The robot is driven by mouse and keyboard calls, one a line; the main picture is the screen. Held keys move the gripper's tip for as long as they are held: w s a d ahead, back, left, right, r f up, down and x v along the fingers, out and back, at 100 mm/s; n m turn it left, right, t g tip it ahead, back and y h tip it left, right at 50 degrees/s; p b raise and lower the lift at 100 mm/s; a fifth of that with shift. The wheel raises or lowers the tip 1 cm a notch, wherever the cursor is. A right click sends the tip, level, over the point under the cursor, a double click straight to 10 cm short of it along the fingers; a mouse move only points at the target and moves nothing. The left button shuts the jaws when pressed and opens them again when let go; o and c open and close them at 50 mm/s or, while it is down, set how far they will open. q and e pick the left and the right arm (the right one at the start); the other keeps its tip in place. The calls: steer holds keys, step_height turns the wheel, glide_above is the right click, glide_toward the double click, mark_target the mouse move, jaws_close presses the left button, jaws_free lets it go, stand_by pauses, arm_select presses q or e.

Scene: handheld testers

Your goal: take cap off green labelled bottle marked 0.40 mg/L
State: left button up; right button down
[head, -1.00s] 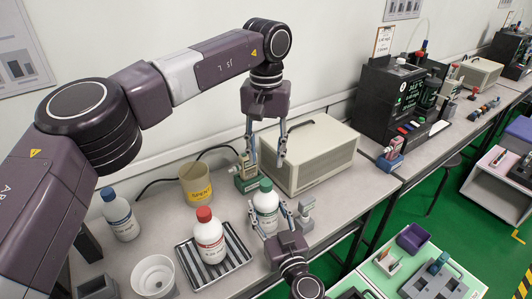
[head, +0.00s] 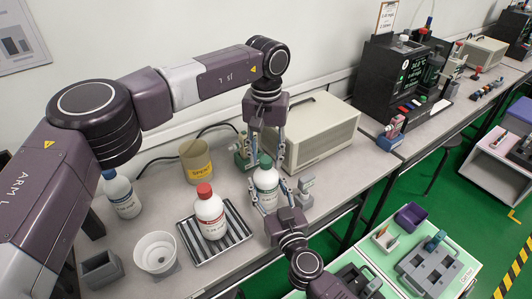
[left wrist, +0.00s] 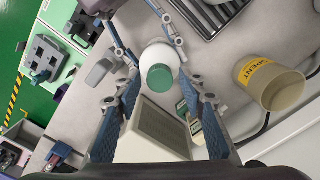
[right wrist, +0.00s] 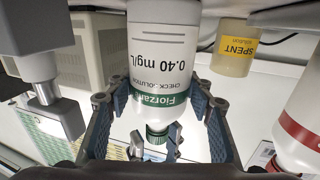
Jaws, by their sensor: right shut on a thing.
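The white bottle (head: 266,186) with a green cap (head: 265,161) stands upright on the bench. In the right wrist view its label (right wrist: 172,62) reads 0.40 mg/L, with a green band. My right gripper (head: 270,194) is shut on the bottle's body from the front. My left gripper (head: 267,165) points down over the bottle with its fingers open, one on each side of the cap. In the left wrist view the cap (left wrist: 160,78) lies between the spread fingers, with gaps on both sides.
A red-capped bottle (head: 210,212) stands on a ridged tray (head: 240,228) to the left. A blue-capped bottle (head: 121,194), a yellow-labelled SPENT beaker (head: 196,162) and a white bowl (head: 155,252) are further left. A beige box (head: 315,135) stands behind; a small grey stand (head: 305,192) is close right.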

arm_select(q)
jaws_close()
steer(key=n, duration=0.5)
steer(key=shift+n, duration=0.4)
steer(key=n, duration=1.4)
steer(key=shift+r, duration=0.1)
steer(key=n, duration=2.8)
steer(key=shift+w, duration=0.1)
steer(key=n, duration=0.6)
steer(key=shift+r, duration=0.1)
steer(key=shift+r, duration=0.15)
steer(key=shift+r, duration=0.95)
